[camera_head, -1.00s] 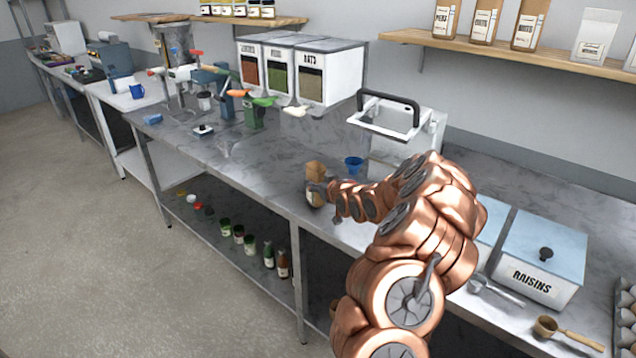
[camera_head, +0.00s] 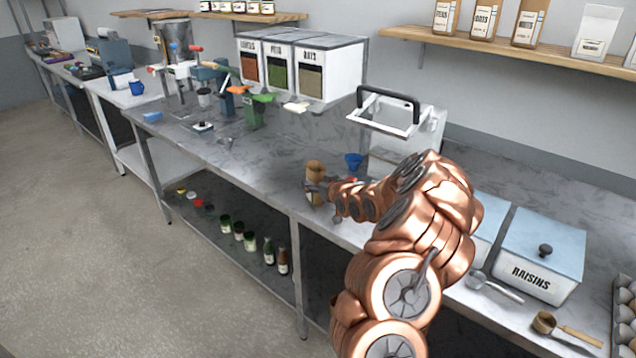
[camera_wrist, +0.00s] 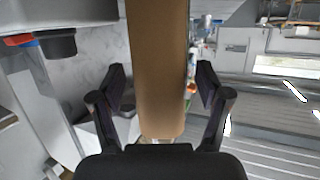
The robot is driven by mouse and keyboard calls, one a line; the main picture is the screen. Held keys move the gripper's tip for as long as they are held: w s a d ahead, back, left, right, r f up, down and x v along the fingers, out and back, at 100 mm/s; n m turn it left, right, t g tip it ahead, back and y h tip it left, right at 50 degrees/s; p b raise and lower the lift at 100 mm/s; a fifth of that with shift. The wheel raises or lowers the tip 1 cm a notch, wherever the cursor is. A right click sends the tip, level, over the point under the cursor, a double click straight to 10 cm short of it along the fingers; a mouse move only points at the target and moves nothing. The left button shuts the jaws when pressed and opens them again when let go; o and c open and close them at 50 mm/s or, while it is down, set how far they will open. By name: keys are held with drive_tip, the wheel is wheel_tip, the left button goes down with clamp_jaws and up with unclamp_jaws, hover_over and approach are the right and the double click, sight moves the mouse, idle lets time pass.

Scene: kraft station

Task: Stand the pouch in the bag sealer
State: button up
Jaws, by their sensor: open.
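The pouch (camera_head: 314,170) is brown kraft paper and stands upright near the front edge of the counter. In the wrist view the pouch (camera_wrist: 158,60) fills the middle, between my two dark fingers. My gripper (camera_wrist: 161,80) is open, with a visible gap on each side of the pouch. In the head view my gripper (camera_head: 320,188) is at the pouch, and its fingers partly cover it. What seems to be the bag sealer, a white frame with a black handle (camera_head: 390,95), stands behind and right of the pouch. My arm hides part of its base.
A small blue cup (camera_head: 353,161) is close behind the pouch. A raisins bin (camera_head: 540,255) and a scoop (camera_head: 545,322) are at the right. Counter left of the pouch is clear.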

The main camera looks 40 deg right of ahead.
drive_tip(key=shift+r, duration=0.2)
drive_tip(key=shift+s, duration=0.55)
drive_tip(key=b+v, duration=0.4)
drive_tip(key=v, duration=0.7)
drive_tip(key=shift+b, duration=0.35)
